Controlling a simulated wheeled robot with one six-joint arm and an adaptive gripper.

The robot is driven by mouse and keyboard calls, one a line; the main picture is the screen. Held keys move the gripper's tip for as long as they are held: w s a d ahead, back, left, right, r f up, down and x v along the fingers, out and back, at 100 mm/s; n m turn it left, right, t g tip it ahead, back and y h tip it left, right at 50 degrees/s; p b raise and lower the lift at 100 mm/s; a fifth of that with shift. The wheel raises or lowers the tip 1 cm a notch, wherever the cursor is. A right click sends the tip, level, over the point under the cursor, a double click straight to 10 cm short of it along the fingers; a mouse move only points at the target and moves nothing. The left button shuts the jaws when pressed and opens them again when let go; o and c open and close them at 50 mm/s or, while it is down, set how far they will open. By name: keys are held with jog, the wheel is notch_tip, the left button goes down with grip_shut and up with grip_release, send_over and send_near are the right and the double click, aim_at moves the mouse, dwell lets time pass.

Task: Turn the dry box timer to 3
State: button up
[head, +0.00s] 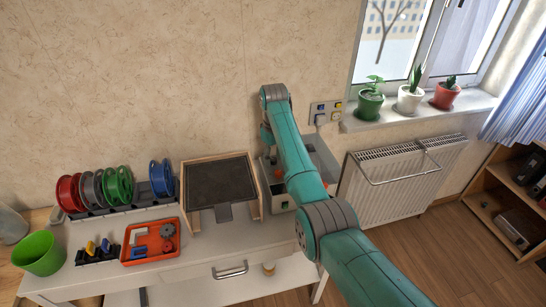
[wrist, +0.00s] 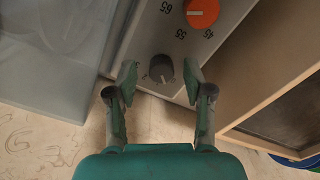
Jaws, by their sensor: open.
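The dry box (head: 281,196) is a grey box on the white table, partly hidden behind my arm in the head view. In the wrist view its panel (wrist: 150,30) carries a dark grey round knob (wrist: 160,68) and an orange knob (wrist: 202,12) with the numbers 45, 55 and 65 by it. The dark knob looks like the timer; its scale is mostly hidden and its setting unreadable. My gripper (wrist: 160,78) is open, one finger on each side of the dark knob in the picture. I see no contact. The head view hides the gripper behind my arm.
A wooden-framed stand with a dark plate (head: 222,180) is left of the dry box. Spools (head: 105,188), an orange tray (head: 150,241) and a green cup (head: 39,253) are farther left. A wall socket (head: 325,112) and radiator (head: 395,185) are at right.

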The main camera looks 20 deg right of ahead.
grip_shut()
jog(key=shift+m, duration=0.4)
jog(key=m, duration=0.4)
jog(key=shift+d+m, duration=0.1)
jog(key=shift+m, duration=0.3)
jog(key=m, duration=1)
jog(key=shift+r+m, duration=0.1)
jog(key=shift+m, duration=0.3)
jog(key=m, duration=0.4)
jog(key=shift+m, duration=0.3)
jog(key=shift+w+r, duration=0.1)
